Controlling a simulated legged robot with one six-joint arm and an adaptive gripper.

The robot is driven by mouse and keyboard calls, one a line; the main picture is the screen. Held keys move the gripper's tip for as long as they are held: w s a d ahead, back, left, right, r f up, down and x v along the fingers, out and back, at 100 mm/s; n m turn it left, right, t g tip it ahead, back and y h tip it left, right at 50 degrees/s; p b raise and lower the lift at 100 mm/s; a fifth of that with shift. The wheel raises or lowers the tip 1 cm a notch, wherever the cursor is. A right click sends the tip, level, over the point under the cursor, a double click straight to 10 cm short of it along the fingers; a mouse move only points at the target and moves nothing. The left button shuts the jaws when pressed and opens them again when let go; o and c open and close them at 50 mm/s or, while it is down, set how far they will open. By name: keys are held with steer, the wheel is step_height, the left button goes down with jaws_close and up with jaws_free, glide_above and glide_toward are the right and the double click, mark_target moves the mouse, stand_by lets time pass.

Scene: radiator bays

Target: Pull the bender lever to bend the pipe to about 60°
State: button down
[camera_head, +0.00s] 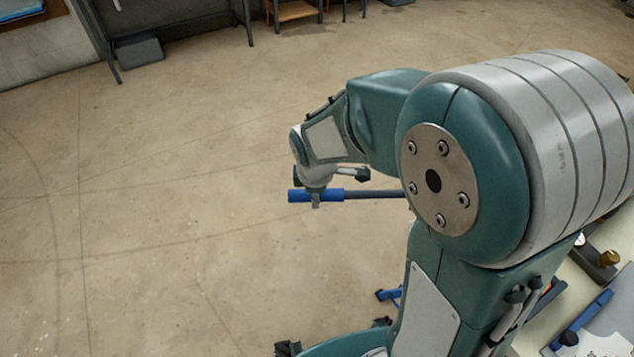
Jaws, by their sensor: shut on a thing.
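The bender lever (375,194) is a dark rod with a blue grip (299,196) at its left end. It lies roughly level in the picture, above the floor. My gripper (316,198) is shut on the blue grip, with a fingertip showing just below it. The rod's right end runs behind my arm. The pipe and the bending head cannot be made out; my arm covers that area, so the bend angle cannot be told.
A pale bench top (540,335) with a blue-handled tool (585,318) and a brass fitting (609,258) is at the lower right. A small blue part (390,294) shows below the lever. The floor (150,220) to the left is clear. Dark-legged furniture stands along the back.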

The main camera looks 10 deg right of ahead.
steer(key=shift+s+a+f, duration=0.1)
steer(key=shift+s, duration=0.35)
steer(key=shift+c, duration=1.7)
jaws_free()
steer(key=shift+r, duration=0.2)
step_height(320, 180, up, 11)
steer(key=s, duration=0.2)
steer(key=shift+a+r, duration=0.2)
steer(key=shift+a, duration=0.05)
